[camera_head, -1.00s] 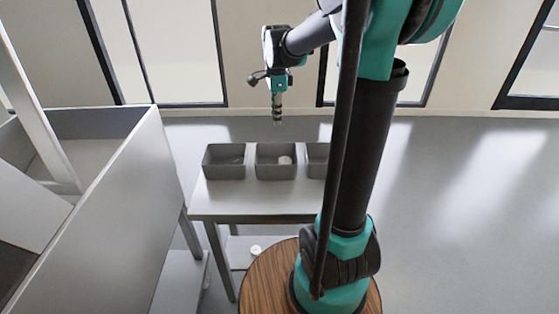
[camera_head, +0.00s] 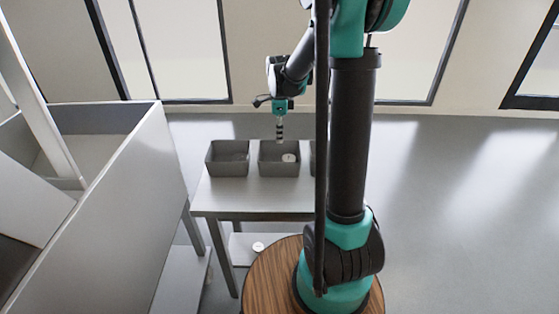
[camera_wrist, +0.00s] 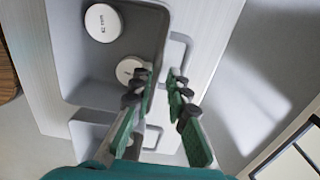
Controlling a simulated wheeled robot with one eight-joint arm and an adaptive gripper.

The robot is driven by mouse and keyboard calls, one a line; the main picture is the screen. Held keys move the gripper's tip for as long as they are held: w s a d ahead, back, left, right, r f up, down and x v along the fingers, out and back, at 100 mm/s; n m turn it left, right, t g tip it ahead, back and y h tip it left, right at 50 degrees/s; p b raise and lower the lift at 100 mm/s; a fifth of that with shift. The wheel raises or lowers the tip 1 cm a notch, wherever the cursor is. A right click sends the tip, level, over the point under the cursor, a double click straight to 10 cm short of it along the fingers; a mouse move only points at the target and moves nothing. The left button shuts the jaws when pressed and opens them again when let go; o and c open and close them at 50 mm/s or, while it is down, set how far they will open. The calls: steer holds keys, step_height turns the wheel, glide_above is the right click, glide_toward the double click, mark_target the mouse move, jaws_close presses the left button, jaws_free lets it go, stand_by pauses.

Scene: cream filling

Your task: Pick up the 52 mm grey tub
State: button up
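Two round tubs with pale lids lie in a grey bin in the wrist view. One tub (camera_wrist: 103,23) is near the bin's corner and its lid bears small print, too blurred to read surely. The other tub (camera_wrist: 128,68) is partly hidden behind a finger of my gripper (camera_wrist: 160,75). I cannot tell which is the 52 mm one. In the head view my gripper (camera_head: 280,139) points down above the middle bin (camera_head: 279,170), where one pale lid (camera_head: 289,158) shows. The gripper is open, with nothing between its fingers.
The bins stand on a table (camera_head: 250,198). A left bin (camera_head: 227,170) looks empty; a right bin (camera_head: 312,160) is mostly hidden by my arm. A small white round object (camera_head: 258,246) lies on a lower shelf. A large grey walled unit (camera_head: 120,200) stands at left.

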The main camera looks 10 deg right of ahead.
mark_target(279, 154)
steer(key=shift+s+f, duration=0.15)
steer(key=shift+f, duration=2.6)
jaws_close()
